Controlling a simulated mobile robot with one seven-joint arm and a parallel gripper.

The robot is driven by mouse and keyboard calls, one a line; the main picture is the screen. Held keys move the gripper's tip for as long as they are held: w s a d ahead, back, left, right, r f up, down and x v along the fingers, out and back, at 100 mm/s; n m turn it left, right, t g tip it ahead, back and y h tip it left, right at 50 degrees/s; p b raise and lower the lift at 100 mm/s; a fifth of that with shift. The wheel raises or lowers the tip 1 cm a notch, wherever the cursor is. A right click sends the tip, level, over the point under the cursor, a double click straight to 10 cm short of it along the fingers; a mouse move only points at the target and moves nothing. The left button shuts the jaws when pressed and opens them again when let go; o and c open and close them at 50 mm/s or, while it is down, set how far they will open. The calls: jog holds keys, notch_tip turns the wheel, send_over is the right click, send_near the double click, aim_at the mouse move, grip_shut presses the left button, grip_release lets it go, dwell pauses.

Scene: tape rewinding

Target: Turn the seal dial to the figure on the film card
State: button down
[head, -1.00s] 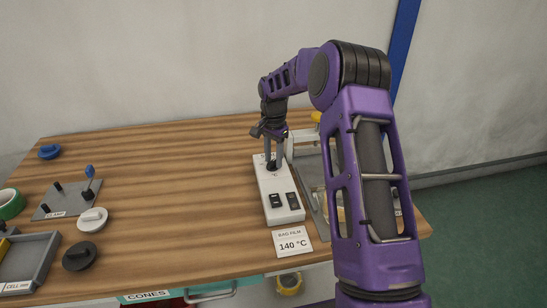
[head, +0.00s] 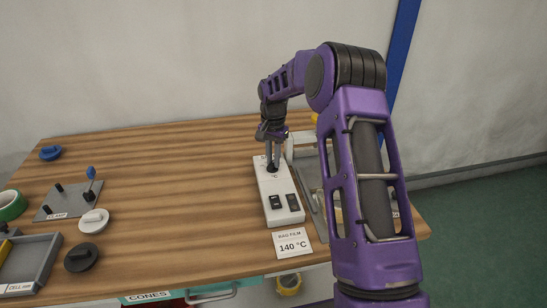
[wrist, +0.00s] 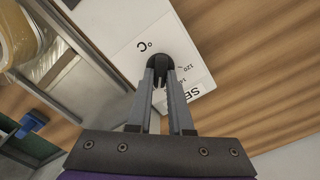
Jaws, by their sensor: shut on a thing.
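The seal dial (wrist: 159,62) is a black knob on a white control box (head: 268,193), which lies on the wooden table. My gripper (head: 272,164) points down over the box's far end and is shut on the dial; its two fingers (wrist: 160,72) also show in the wrist view. Beside the dial are a "°C" mark and scale figures, of which 120 can be read; the pointer's setting is hidden by the fingers. The film card (head: 292,243) lies in front of the box and reads "BAG FILM 140 °C".
A grey machine with a roll (wrist: 15,37) stands right of the box, partly behind my arm. At the left are a clamp plate (head: 68,203), white and black round lids, a green tape roll and a grey tray (head: 30,262). The table's middle is clear.

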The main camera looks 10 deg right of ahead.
jog(key=n+p, duration=0.1)
jog(key=n, duration=0.5)
jog(key=shift+w+a+r+p, duration=0.1)
jog(key=shift+a+p, duration=0.05)
jog(key=shift+p, duration=0.2)
jog(key=n+p, duration=0.1)
jog(key=n, duration=0.4)
jog(key=shift+a, duration=0.15)
jog(key=shift+n, duration=0.4)
jog(key=c, duration=0.8)
grip_release()
notch_tip(320, 180, up, 17)
jog(key=shift+r+p, duration=0.15)
jog(key=shift+p, duration=0.55)
